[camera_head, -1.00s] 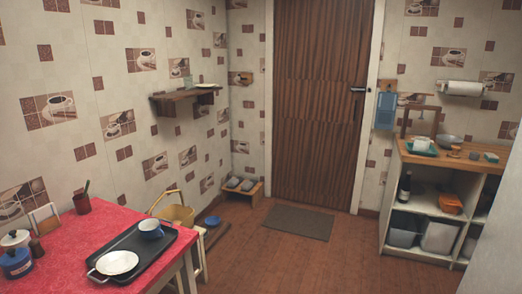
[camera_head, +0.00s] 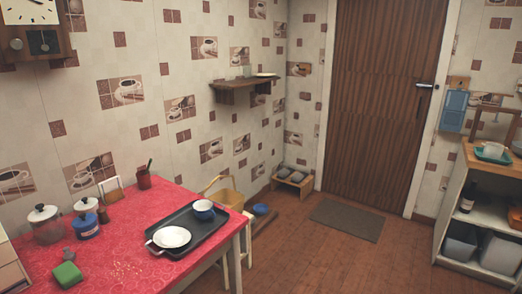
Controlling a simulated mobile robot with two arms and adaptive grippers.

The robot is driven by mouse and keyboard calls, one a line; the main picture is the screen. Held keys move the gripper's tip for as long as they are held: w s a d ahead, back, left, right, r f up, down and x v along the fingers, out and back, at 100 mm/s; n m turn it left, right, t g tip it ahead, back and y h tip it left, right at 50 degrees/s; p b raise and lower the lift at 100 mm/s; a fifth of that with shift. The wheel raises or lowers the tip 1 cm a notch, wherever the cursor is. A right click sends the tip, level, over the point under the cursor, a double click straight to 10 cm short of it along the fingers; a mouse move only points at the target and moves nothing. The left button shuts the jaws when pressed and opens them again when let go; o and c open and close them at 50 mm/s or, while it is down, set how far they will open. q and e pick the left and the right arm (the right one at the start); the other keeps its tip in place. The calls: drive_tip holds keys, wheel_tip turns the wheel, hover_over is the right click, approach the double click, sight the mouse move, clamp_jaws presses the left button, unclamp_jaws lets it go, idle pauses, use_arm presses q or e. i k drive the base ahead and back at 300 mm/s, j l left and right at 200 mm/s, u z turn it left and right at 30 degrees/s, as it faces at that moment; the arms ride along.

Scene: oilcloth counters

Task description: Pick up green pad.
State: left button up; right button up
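A small green pad (camera_head: 67,275) lies on the red oilcloth table (camera_head: 125,245), near its left front part at the lower left of the head view. A small grey object (camera_head: 68,255) sits just behind it. Neither of my grippers shows in the head view.
A black tray (camera_head: 180,253) with a white plate (camera_head: 171,237) and a blue cup (camera_head: 203,209) lies at the table's right side. Brown floor (camera_head: 310,262) is open right of the table.

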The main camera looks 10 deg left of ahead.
sight(67, 274)
drive_tip(key=k+l+u, duration=0.15)
drive_tip(key=u, duration=1.6)
drive_tip(key=i+j, duration=0.1)
drive_tip(key=j, duration=0.45)
drive_tip(key=i+j+z, duration=0.25)
drive_tip(key=j+z, duration=0.3)
drive_tip(key=j, duration=0.2)
drive_tip(key=j+z, duration=0.25)
drive_tip(key=j, duration=0.15)
